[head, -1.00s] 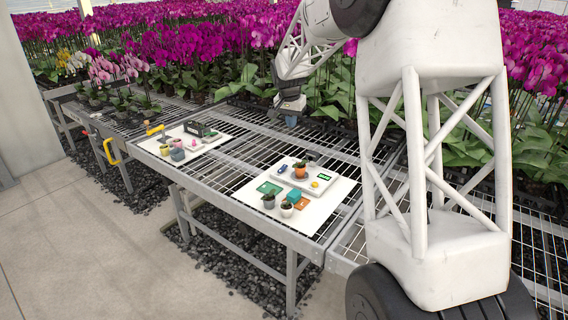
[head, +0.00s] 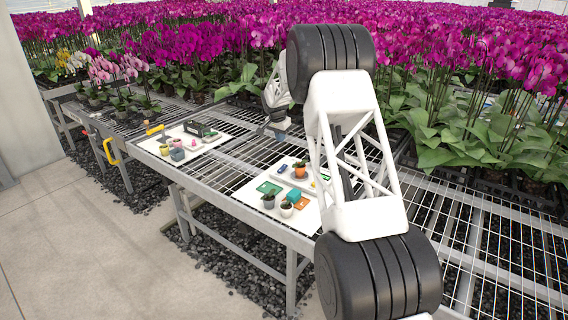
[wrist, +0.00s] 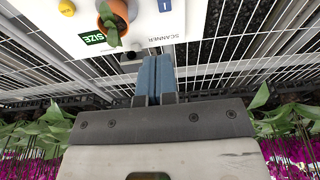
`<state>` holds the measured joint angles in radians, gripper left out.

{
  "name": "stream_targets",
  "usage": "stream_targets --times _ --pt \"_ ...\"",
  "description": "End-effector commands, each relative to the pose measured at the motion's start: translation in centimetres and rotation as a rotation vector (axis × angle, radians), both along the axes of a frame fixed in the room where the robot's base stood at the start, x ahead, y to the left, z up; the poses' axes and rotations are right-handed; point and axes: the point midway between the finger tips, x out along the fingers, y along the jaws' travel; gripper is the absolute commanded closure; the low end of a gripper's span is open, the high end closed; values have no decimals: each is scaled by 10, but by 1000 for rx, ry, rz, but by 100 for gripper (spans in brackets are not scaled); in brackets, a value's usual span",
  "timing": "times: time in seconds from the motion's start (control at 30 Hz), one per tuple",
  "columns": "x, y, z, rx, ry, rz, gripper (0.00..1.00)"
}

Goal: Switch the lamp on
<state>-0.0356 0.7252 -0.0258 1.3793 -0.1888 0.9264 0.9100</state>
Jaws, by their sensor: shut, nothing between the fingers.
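My gripper (head: 265,134) is over the wire bench, behind the near white board (head: 246,190); its shut, empty blue fingers (wrist: 155,60) show in the wrist view. Their tips appear at the edge of a white panel marked SCANNER (wrist: 182,22), with a green SIZE display (wrist: 92,38), a yellow round piece (wrist: 67,8) and a terracotta pot (wrist: 113,13) with a plant. I cannot tell whether the fingers touch it. I cannot make out a lamp or its switch for certain. A dark box (head: 194,127) stands on the far-left board.
The far-left board (head: 170,134) holds small pots and other items. Orchids (head: 440,110) crowd the back. Open wire mesh lies between the boards.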

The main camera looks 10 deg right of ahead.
Motion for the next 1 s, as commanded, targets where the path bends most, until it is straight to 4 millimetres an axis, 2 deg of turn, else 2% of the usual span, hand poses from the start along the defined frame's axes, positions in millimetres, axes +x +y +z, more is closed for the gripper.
stream_targets --times 0.2,0.67,0.87,1.0 --pt "11 1 -12 0 -1 -13 100" --pt "11 0 -15 0 0 -14 100" --pt "12 -1 -26 0 0 -14 100" --pt "14 -4 -41 0 1 -15 100"
